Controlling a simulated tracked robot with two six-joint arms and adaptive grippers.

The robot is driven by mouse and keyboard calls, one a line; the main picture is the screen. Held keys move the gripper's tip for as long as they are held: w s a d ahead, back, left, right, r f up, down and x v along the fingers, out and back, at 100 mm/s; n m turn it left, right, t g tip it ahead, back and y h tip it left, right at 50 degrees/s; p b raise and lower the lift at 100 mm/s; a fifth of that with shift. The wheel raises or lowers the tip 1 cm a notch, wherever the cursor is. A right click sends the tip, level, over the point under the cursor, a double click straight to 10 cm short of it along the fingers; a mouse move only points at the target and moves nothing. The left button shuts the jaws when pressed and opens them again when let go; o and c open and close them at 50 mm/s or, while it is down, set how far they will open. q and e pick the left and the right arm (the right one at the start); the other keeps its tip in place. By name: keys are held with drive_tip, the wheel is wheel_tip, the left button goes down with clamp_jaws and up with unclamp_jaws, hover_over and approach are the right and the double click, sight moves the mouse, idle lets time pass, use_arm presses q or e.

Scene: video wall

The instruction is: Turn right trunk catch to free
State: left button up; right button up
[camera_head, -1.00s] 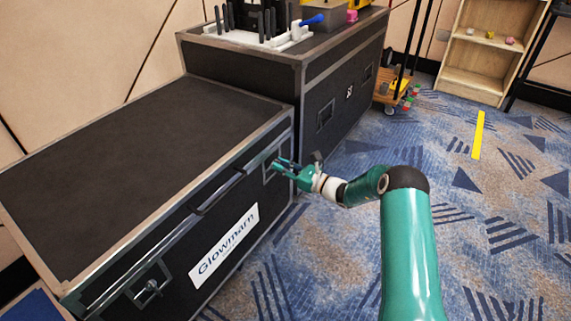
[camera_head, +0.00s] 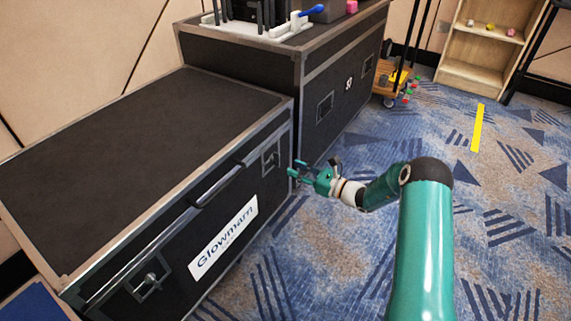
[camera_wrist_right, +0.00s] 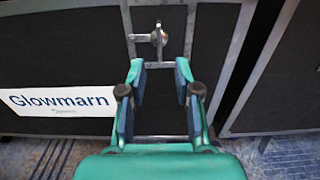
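The black trunk (camera_head: 130,150) has metal edges and a "Glowmarn" label on its front. The right trunk catch (camera_head: 270,158) is a small metal knob in a recessed frame near the trunk's right end. In the right wrist view the catch (camera_wrist_right: 158,37) is ahead of the fingertips, roughly centred between them, with a short bar reaching left. My right gripper (camera_head: 294,172) is open and empty, apart from the trunk front. Its spread teal fingers also show in the right wrist view (camera_wrist_right: 160,75). The left catch (camera_head: 149,281) is at the trunk's near end. My left gripper is out of view.
A bar handle (camera_head: 218,187) lies between the catches. A taller black case (camera_head: 320,85) stands behind the trunk with items on top. A wooden shelf (camera_head: 480,50) and a small cart (camera_head: 390,82) stand farther back. The carpet right of the trunk is mostly clear.

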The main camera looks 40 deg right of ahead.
drive_tip(key=v, duration=0.5)
drive_tip(key=shift+a, duration=0.1)
idle(0.3)
